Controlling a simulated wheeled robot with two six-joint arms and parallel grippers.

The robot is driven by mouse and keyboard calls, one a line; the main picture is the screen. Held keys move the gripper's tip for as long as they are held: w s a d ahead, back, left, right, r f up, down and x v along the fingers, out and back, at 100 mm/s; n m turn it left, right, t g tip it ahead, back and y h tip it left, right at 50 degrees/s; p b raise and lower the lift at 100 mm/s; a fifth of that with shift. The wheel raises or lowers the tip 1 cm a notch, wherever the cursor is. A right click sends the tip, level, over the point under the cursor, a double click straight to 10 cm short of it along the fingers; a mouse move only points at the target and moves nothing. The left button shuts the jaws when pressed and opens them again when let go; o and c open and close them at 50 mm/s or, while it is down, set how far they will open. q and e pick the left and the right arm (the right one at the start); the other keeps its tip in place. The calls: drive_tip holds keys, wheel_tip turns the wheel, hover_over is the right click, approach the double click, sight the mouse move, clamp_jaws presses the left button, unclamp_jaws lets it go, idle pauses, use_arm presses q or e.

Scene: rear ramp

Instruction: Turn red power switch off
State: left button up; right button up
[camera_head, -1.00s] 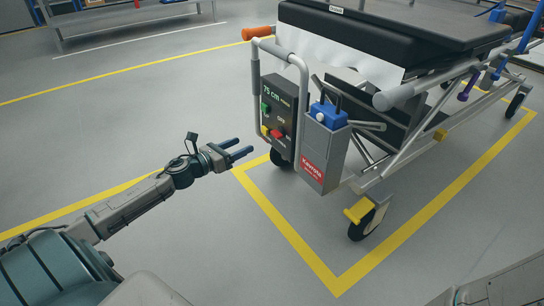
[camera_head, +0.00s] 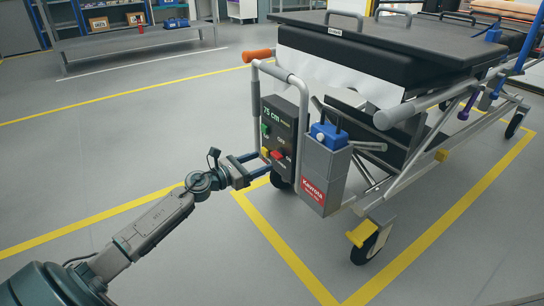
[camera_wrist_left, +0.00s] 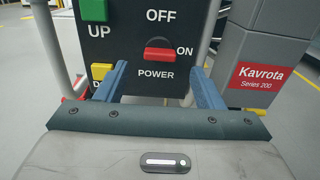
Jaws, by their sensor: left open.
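The red power switch (camera_head: 277,154) sits low on the dark control panel (camera_head: 284,115) of the wheeled stretcher. In the left wrist view the red switch (camera_wrist_left: 160,54) lies between the labels OFF above, ON at its right and POWER below. My left gripper (camera_head: 262,165) is open in front of the panel's lower part. In the left wrist view its two blue fingers (camera_wrist_left: 160,85) stand apart on either side of the switch, with nothing between them. I cannot tell whether the fingertips touch the panel. My right gripper is not in view.
A green UP button (camera_wrist_left: 94,9) and a yellow button (camera_wrist_left: 101,71) are left of the switch. A grey Kavrota box (camera_head: 323,175) stands right of the panel. A metal handle frame (camera_head: 256,100) rises beside it. The floor at left is clear.

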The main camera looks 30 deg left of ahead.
sight(274, 156)
use_arm(q)
drive_tip(key=x, duration=0.5)
drive_tip(key=shift+w+d+b, duration=0.15)
drive_tip(key=shift+w+b, duration=0.15)
drive_tip(key=c, duration=1)
